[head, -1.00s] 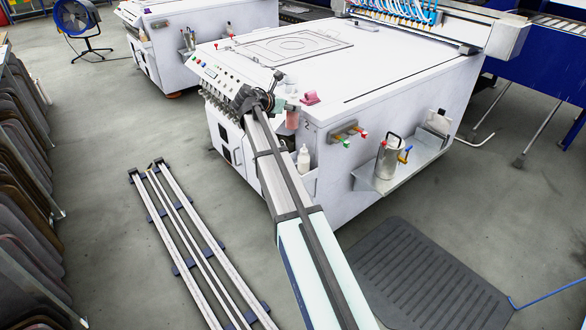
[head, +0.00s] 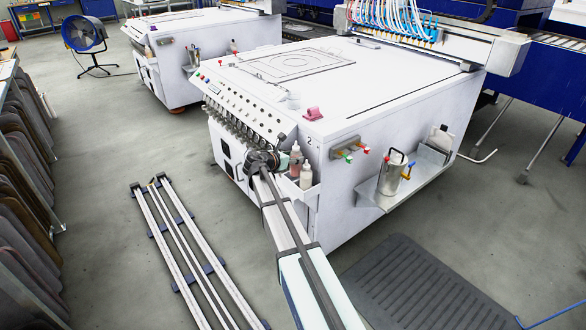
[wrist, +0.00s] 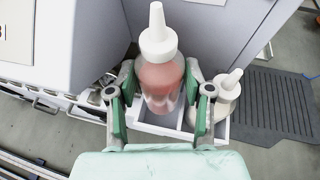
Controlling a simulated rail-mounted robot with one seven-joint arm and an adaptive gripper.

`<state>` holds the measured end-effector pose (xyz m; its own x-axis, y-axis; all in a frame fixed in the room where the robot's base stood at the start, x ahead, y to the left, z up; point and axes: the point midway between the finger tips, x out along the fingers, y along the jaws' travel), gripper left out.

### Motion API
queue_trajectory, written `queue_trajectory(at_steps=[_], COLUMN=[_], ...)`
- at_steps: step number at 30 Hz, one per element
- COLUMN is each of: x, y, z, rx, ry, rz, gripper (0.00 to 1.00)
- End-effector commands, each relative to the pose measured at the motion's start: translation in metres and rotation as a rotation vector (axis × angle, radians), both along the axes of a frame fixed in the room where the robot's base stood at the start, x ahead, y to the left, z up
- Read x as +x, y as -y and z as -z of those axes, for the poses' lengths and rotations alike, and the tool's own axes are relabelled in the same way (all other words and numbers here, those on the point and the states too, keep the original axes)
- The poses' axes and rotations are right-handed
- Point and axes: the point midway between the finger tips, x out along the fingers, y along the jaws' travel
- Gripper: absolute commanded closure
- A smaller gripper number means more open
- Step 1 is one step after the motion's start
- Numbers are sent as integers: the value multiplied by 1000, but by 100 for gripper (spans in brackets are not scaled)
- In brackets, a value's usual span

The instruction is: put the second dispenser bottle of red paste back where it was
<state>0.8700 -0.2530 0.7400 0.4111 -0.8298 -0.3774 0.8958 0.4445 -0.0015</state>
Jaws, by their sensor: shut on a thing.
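The dispenser bottle of red paste (head: 296,158) has a white nozzle cap and a clear body. It stands upright at the side holder (head: 312,203) of the machine. In the wrist view the bottle (wrist: 161,82) is between the green-padded fingers of my gripper (wrist: 160,100), which is shut on it. Its lower part is over or inside a compartment of the white holder (wrist: 150,127); I cannot tell if it touches the floor of it. A second bottle with pale contents (head: 306,178) stands close on its right, also in the wrist view (wrist: 226,95).
A row of dark valves (head: 240,130) lines the machine's front edge, left of my gripper. A shelf (head: 385,196) with a metal can (head: 392,173) is to the right.

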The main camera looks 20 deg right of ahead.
Motion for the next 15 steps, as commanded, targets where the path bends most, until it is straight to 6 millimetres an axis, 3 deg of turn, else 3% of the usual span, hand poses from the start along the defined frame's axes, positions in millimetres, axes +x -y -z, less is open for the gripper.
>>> queue_trajectory(at_steps=[5, 15], x=[0, 0], y=[0, 0], z=[9, 46], rx=[0, -1], ry=[-1, 0], rz=[0, 0], gripper=[63, 63])
